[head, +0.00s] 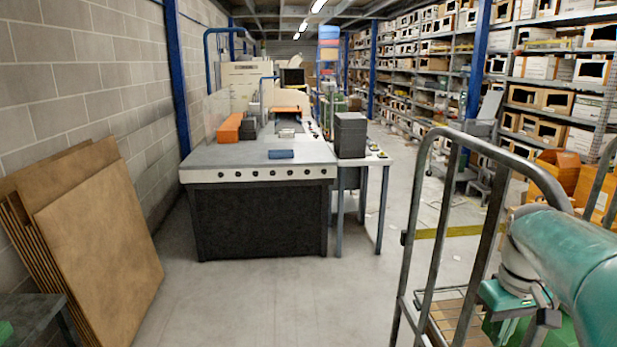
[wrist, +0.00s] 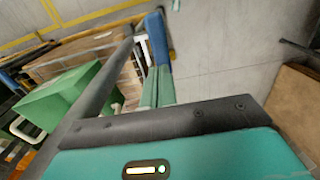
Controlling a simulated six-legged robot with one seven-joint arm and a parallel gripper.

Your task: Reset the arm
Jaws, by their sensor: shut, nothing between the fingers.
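My gripper (wrist: 156,38) shows in the wrist view as narrow blue and green fingers standing close together beyond the teal housing. It is shut, with nothing seen held between the fingers. In the head view my teal arm comes in from the right edge and bends down behind the bars of a metal cage trolley (head: 428,215). The fingers cannot be made out clearly there. In the wrist view a grey bar and a green box (wrist: 60,105) are to the left of the fingers, and bare concrete floor (wrist: 220,55) is to their right.
A workbench (head: 258,158) with a blue item (head: 281,154) on top stands in the middle. Brown boards (head: 98,235) lean at the left wall. Loaded shelves (head: 555,85) line the right. Floor in front of the bench (head: 265,300) is clear.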

